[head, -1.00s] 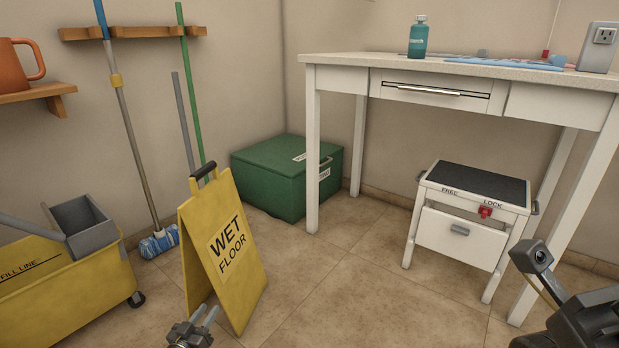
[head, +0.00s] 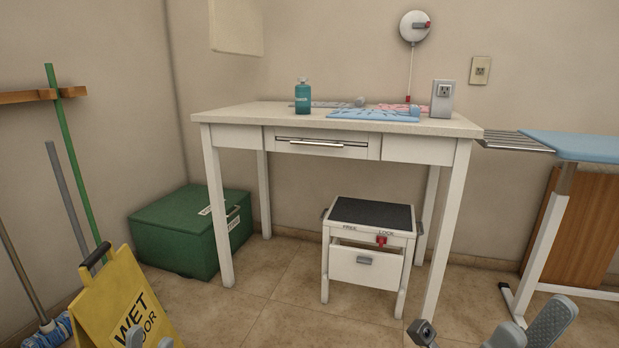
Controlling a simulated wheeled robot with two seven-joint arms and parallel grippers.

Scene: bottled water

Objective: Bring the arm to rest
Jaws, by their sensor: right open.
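My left gripper (head: 149,340) shows only its two fingertips at the bottom edge, in front of the yellow wet-floor sign. The tips are apart and nothing shows between them. My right gripper (head: 528,329) is at the bottom right, partly cut off by the frame. Its grey fingers are spread, and I see nothing held. Both grippers are low in the view, well in front of the white table (head: 230,115). Most of both arms is out of view.
A stool-like cabinet (head: 365,265) stands beneath. The wet-floor sign (head: 110,290), green box (head: 165,240) and ironing board (head: 580,147) flank it. Floor in front looks clear.

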